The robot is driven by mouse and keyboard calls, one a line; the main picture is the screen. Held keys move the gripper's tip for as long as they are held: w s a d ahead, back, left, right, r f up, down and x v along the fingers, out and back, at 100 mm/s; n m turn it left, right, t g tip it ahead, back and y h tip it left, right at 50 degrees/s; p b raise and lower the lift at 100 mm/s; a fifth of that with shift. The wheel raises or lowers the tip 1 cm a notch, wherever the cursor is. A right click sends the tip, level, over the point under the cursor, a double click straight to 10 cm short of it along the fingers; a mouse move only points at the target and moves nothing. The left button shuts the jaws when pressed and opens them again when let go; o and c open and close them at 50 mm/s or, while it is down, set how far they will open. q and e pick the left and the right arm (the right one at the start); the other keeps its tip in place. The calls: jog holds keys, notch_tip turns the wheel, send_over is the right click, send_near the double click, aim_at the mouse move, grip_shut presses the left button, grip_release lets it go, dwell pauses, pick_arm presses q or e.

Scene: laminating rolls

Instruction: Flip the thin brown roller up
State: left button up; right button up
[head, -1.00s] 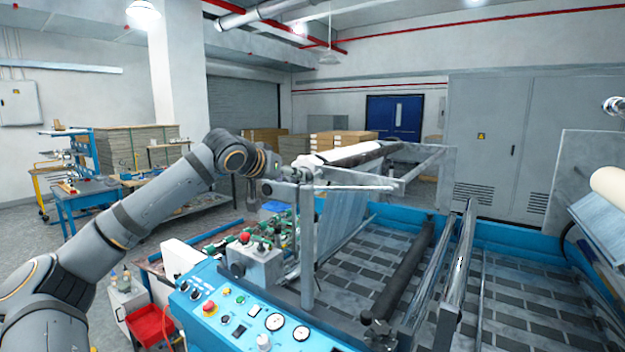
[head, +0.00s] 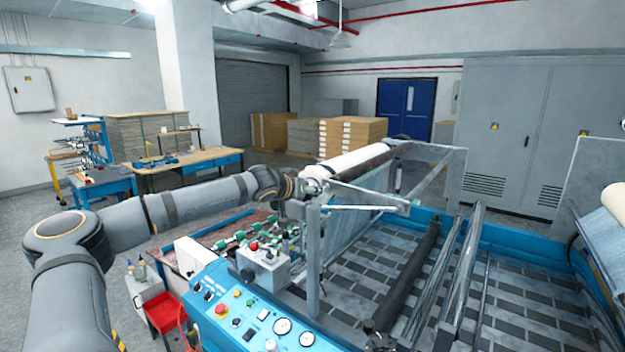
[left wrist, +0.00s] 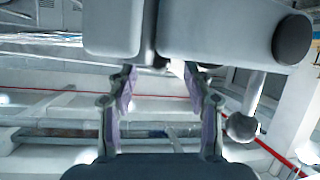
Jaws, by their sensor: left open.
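A thin dark roller (head: 408,275), looking nearly black-brown, lies slanted across the open frame of the blue machine. I cannot tell which is the roller meant. My left arm reaches in from the left to the near end of the upper roll; its fingers are not clear there. In the left wrist view my left gripper (left wrist: 160,97) is open, its purple-padded fingers apart below a large grey part (left wrist: 215,30). My right gripper is out of view.
The blue control panel (head: 245,325) stands below my left arm. An upright grey post (head: 313,258) is close to the wrist. A rod with a round knob (left wrist: 241,128) is right of the fingers. Shiny metal rollers (head: 462,270) lie farther right.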

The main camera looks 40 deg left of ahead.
pick_arm(q)
jog(key=shift+b+x, duration=0.35)
jog(key=shift+x, duration=1.15)
jog(key=shift+d, duration=0.1)
jog(key=shift+s, duration=0.15)
jog(key=shift+r, duration=0.1)
jog(key=shift+c, duration=0.7)
grip_shut()
